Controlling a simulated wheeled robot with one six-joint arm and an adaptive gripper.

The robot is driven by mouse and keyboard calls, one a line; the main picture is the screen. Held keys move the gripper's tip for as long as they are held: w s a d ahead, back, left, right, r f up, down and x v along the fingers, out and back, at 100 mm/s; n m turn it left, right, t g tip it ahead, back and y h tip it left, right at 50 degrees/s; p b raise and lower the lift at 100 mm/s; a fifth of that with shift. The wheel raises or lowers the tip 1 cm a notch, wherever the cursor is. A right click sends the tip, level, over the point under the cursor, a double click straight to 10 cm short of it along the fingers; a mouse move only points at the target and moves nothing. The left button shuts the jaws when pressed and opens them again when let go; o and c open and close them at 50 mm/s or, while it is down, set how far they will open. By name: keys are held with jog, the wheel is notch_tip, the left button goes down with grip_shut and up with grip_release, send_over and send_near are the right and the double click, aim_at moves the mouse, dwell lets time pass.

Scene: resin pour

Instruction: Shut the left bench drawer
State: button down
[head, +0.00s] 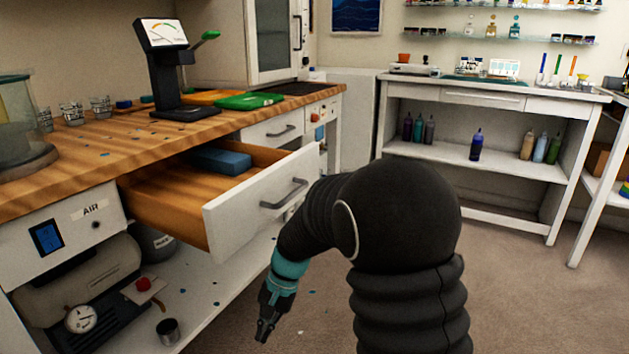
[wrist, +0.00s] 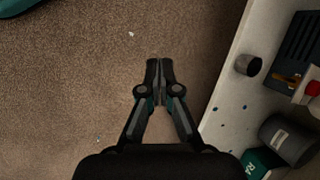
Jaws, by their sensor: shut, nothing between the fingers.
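The left bench drawer (head: 262,198) stands pulled well out from under the wooden bench top in the head view. It has a white front with a grey bar handle (head: 284,194) and a wooden inside. A blue block (head: 220,161) lies in it. My gripper (head: 264,328) hangs below and in front of the drawer, pointing down, apart from it. In the wrist view my gripper (wrist: 160,72) is shut and empty above the carpet. The drawer does not show in the wrist view.
The bench's lower shelf (head: 205,294) holds a compressor with a gauge (head: 82,318) and a metal cup (head: 168,330). The cup also shows in the wrist view (wrist: 247,65). A white shelf unit (head: 484,190) stands at the back right.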

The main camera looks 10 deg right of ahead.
jog(key=s+d+r+n+t+h, duration=0.2)
jog(key=s+d+r+t, duration=0.1)
jog(key=s+d+r, duration=0.5)
jog(key=s+d+r+n+t+h, duration=0.1)
jog(key=s+d+r+t+h, duration=0.15)
jog(key=s+d+r, duration=0.65)
jog(key=m+t+y+b, duration=0.1)
jog(key=m+t+y, duration=1)
jog(key=m, duration=1.4)
send_near(305, 178)
jog(key=w+a+g+y, duration=0.1)
jog(key=w, duration=0.1)
jog(key=w+a+g, duration=0.1)
jog(key=w, duration=0.1)
jog(key=w+a+g+y, duration=0.1)
jog(key=w+a, duration=0.1)
jog(key=shift+r+y, duration=0.3)
jog(key=shift+y, duration=0.05)
